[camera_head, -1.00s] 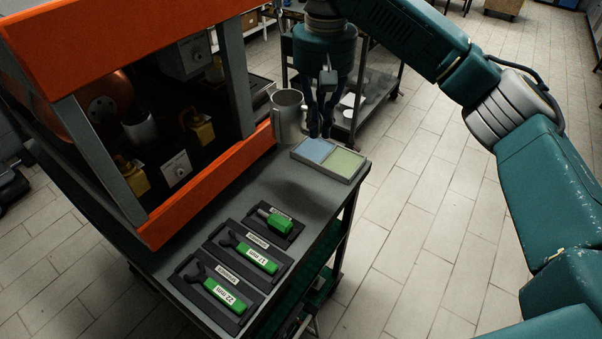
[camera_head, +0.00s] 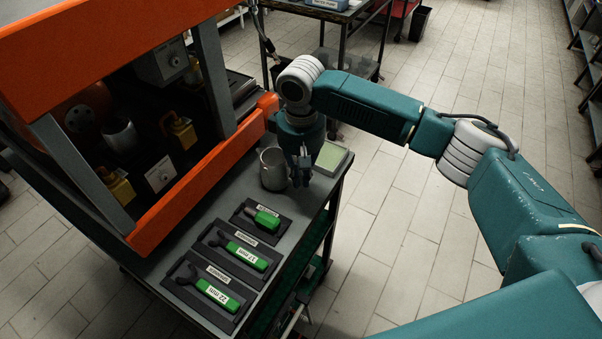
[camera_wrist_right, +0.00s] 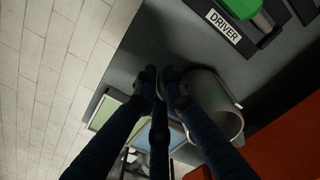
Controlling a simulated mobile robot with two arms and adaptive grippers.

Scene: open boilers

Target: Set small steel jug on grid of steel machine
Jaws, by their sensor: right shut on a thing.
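The small steel jug (camera_head: 273,170) is a grey metal cup over the dark bench top, right of the orange machine. My right gripper (camera_head: 301,181) is at its right side with the fingers shut, apparently on its handle side; the exact grip is hidden. In the right wrist view the jug (camera_wrist_right: 217,105) is tilted in the picture beside the closed fingertips (camera_wrist_right: 162,84). I cannot tell whether its base touches the bench. The machine (camera_head: 175,185) has an orange frame and an open front; I cannot make out a grid on it. My left gripper is not in view.
Green-handled tools lie in dark trays (camera_head: 232,258) in front of the jug. A two-colour pad (camera_head: 331,157) lies behind the gripper, its blue half mostly hidden. A grey cylinder (camera_head: 120,136) sits inside the machine.

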